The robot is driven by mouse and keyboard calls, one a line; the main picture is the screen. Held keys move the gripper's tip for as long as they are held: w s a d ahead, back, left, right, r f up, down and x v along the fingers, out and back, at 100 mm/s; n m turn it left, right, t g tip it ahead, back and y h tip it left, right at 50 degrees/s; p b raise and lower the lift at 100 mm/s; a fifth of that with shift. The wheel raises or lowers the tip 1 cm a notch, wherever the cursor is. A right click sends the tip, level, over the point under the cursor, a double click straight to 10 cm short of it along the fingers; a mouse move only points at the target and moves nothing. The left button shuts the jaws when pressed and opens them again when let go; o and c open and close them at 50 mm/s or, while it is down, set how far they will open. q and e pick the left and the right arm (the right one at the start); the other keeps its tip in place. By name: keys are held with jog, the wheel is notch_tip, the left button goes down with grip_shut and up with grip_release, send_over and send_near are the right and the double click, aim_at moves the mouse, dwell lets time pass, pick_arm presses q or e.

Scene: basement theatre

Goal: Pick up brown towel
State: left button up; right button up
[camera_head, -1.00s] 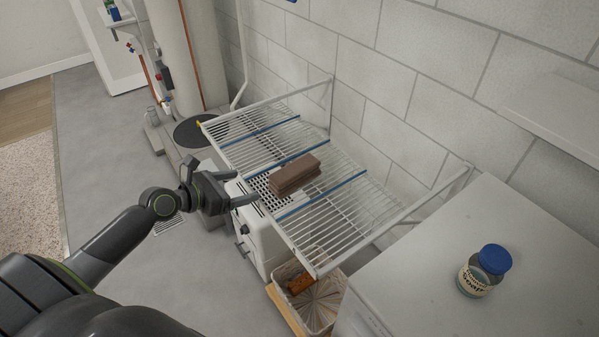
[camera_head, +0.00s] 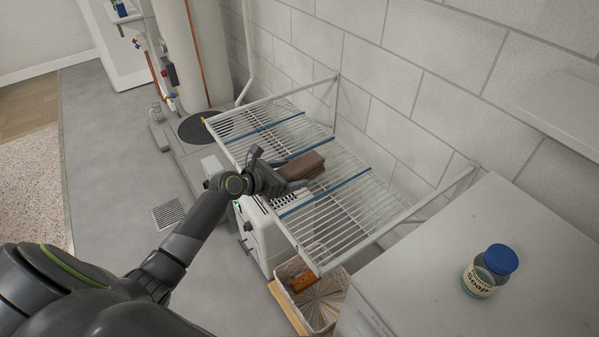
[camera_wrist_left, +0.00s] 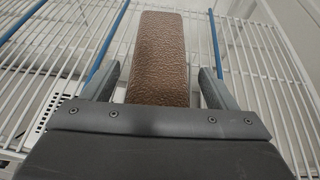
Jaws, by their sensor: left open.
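The brown towel (camera_head: 303,166) lies folded on the white wire shelf (camera_head: 352,213) in the head view. My left gripper (camera_head: 283,172) is open at the towel's near left side. In the left wrist view the towel (camera_wrist_left: 160,58) runs between the two open fingers of the left gripper (camera_wrist_left: 158,88). Narrow gaps show on both sides, so the fingers do not appear to press on it. Part of the towel is hidden behind the gripper in the head view. My right gripper is not in view.
A block wall (camera_head: 430,90) stands behind the shelf. A white cabinet top (camera_head: 430,290) at the right holds a jar with a blue lid (camera_head: 490,268). A bin (camera_head: 315,300) and a white appliance (camera_head: 262,232) stand below the shelf. The floor at left is mostly clear.

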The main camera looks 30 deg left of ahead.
pick_arm(q)
jog(key=shift+w+d+f, duration=0.15)
jog(key=shift+w+f, duration=0.05)
jog(key=shift+w, duration=0.15)
jog(key=c, duration=1.1)
